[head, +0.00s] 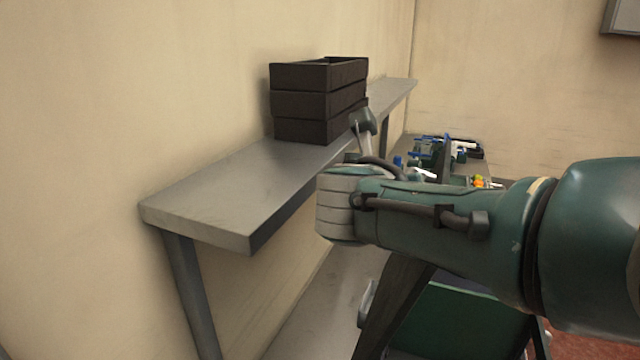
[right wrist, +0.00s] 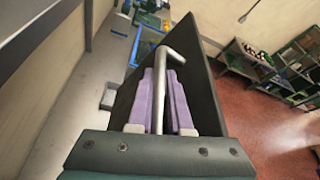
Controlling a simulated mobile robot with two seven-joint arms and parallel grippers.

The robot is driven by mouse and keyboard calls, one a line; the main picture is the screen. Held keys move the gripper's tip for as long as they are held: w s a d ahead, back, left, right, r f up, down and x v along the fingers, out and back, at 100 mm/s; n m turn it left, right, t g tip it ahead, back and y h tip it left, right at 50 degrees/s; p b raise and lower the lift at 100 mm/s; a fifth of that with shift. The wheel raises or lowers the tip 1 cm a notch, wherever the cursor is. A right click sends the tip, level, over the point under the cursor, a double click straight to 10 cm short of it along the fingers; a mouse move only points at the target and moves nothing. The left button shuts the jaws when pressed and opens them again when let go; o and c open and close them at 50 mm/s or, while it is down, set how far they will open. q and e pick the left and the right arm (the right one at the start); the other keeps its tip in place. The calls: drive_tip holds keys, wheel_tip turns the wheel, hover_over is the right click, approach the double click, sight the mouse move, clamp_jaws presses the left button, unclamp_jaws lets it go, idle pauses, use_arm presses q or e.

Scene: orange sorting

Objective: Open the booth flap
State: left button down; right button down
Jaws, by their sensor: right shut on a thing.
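In the right wrist view, a dark panel (right wrist: 203,85), which looks like the booth flap, stands just past my gripper. A bent grey metal handle (right wrist: 157,90) runs up between the purple fingers of my right gripper (right wrist: 163,82). The gripper is shut on this handle. In the head view, my right arm reaches in from the right, and its fingers are hidden behind the wrist. A dark green panel (head: 460,322) and a dark slanted piece show below the arm; I cannot tell which is the flap. My left gripper is not in view.
A grey shelf (head: 205,205) runs along the left wall with a stack of dark crates (head: 320,103) on it. A bench with tools (head: 445,150) stands further back. In the right wrist view, racks (right wrist: 262,70) stand across clear red floor (right wrist: 255,125).

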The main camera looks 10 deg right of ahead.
drive_tip(key=shift+s+d+f, duration=0.1)
drive_tip(key=shift+f, duration=0.1)
drive_tip(key=c, duration=1.1)
unclamp_jaws()
drive_tip(key=shift+r, duration=0.1)
drive_tip(key=shift+r, duration=0.1)
drive_tip(key=p+v, duration=0.5)
drive_tip(key=shift+s+r, duration=0.1)
drive_tip(key=shift+r, duration=0.15)
drive_tip(key=v, duration=0.4)
drive_tip(key=shift+s+a+f, duration=0.2)
drive_tip(key=shift+s+a, duration=0.05)
drive_tip(key=shift+a, duration=0.05)
